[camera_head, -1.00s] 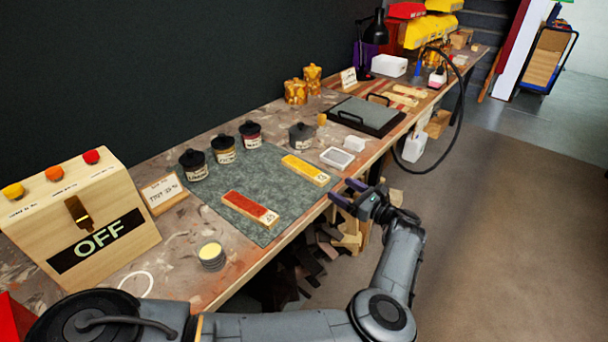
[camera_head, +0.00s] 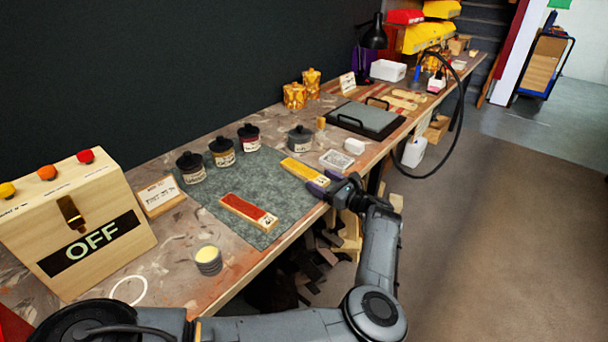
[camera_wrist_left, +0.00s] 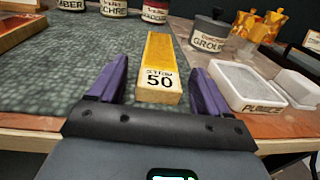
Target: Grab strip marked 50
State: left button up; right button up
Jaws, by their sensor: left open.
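The strip marked 50 (camera_wrist_left: 159,65) is a yellow-topped bar lying on the grey-green mat. Its label end faces my left gripper in the left wrist view. It also shows in the head view (camera_head: 301,169). My left gripper (camera_wrist_left: 157,80) is open, with its two purple fingers on either side of the strip's near end and not closed on it. In the head view the left gripper (camera_head: 319,186) is at the bench's front edge by the strip. My right gripper is not in view.
A red-topped strip (camera_head: 248,210) lies on the same mat (camera_head: 220,190). A white pumice tray (camera_wrist_left: 250,86) stands just right of the gripper. Lidded jars (camera_head: 222,150) line the mat's back. A box marked OFF (camera_head: 85,225) stands at left.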

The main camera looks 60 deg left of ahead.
pick_arm(q)
jog(key=c, duration=1.1)
jog(key=shift+r, duration=0.1)
